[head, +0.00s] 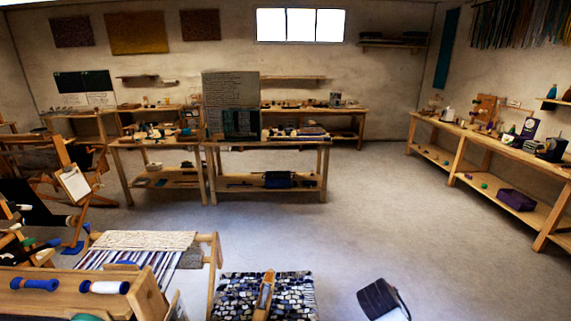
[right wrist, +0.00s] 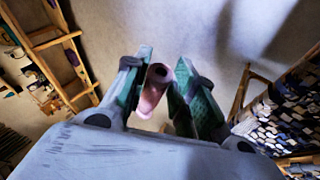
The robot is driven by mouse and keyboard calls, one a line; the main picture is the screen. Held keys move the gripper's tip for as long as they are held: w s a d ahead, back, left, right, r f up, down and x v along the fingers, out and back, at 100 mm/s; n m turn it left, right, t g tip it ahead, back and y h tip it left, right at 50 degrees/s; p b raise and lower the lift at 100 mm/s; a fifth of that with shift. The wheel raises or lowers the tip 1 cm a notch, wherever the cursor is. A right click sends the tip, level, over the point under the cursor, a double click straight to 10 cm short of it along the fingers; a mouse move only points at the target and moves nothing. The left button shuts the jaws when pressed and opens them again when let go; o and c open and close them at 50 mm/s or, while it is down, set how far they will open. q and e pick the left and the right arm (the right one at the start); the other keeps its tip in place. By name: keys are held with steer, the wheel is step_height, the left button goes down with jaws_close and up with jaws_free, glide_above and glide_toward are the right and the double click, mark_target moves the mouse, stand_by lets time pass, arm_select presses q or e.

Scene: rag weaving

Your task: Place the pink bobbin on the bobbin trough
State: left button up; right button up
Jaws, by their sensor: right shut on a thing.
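My right gripper (right wrist: 165,78) shows in the right wrist view with its two green-padded fingers closed around the pink bobbin (right wrist: 152,92). The bobbin is a small pinkish tube with a dark hole at its end, held clear of the floor. In the head view I cannot make out the pink bobbin. A wooden ledge (head: 75,300) at the lower left carries a blue bobbin (head: 35,284) and a white bobbin with blue ends (head: 105,287); I cannot tell whether it is the bobbin trough. My left gripper is not in view.
A loom with striped cloth (head: 135,262) stands at lower left, beside a bench with a blue-and-white rag weave (head: 290,290). A long workbench (head: 490,145) with a purple basket (head: 517,200) lines the right. The middle floor is clear.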

steer(key=a+r, duration=0.1)
steer(key=a, duration=0.9)
steer(key=shift+a+m, duration=0.15)
steer(key=shift+m, duration=0.25)
steer(key=shift+r, duration=0.1)
